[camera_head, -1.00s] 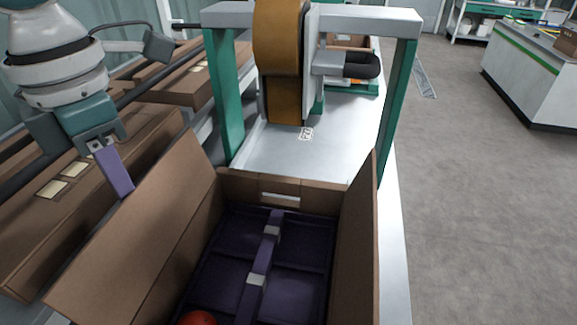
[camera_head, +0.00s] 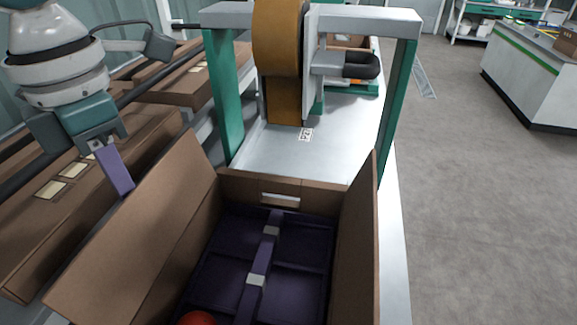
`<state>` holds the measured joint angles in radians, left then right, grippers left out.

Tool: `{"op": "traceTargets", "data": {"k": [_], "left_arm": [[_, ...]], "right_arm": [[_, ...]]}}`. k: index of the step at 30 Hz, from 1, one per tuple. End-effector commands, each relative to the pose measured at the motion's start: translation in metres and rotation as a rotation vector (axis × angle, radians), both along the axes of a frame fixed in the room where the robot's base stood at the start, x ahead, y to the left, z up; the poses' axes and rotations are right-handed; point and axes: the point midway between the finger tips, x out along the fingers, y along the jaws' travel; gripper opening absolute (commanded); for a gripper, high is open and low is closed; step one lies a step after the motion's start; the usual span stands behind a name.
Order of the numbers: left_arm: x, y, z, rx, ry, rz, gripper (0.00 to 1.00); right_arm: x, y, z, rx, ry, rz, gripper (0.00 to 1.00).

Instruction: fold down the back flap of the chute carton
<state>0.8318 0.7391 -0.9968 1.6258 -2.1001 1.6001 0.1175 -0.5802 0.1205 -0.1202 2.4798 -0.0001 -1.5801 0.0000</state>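The open brown chute carton stands at the bottom centre. Its left flap (camera_head: 130,245) leans outward and its right flap (camera_head: 358,235) stands nearly upright. At the back edge a low cardboard strip (camera_head: 235,184) with a pale slot or label shows; I cannot make out a separate raised back flap. Inside is a dark purple divided tray (camera_head: 300,290) with a purple bar across it and part of a red tomato (camera_head: 197,318). My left gripper (camera_head: 122,185) is at the left, beside the left flap's upper edge. One purple finger shows, so its opening is unclear. My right gripper is out of view.
A green-legged frame (camera_head: 228,100) with a brown tape roll (camera_head: 277,65) spans the metal chute (camera_head: 300,155) behind the carton. Flat cartons (camera_head: 95,175) lie on a rack at the left. The floor at the right is clear up to a white bench (camera_head: 530,80).

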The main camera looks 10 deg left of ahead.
Motion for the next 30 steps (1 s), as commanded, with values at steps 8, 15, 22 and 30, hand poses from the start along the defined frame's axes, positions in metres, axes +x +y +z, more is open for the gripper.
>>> {"op": "traceTargets", "data": {"k": [8, 15, 22, 30], "left_arm": [[-0.008, 0.000, -0.016, 0.008, 0.025, -0.002, 0.00], [-0.007, -0.003, -0.010, 0.005, 0.021, -0.003, 0.00], [-0.007, -0.013, -0.007, 0.004, 0.020, -0.004, 0.00], [-0.009, -0.026, -0.003, 0.005, 0.021, -0.004, 0.00]], "right_arm": [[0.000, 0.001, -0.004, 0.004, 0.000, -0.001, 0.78], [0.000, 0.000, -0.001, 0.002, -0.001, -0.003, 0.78], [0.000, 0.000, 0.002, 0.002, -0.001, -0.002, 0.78], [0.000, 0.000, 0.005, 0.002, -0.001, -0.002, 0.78]]}}
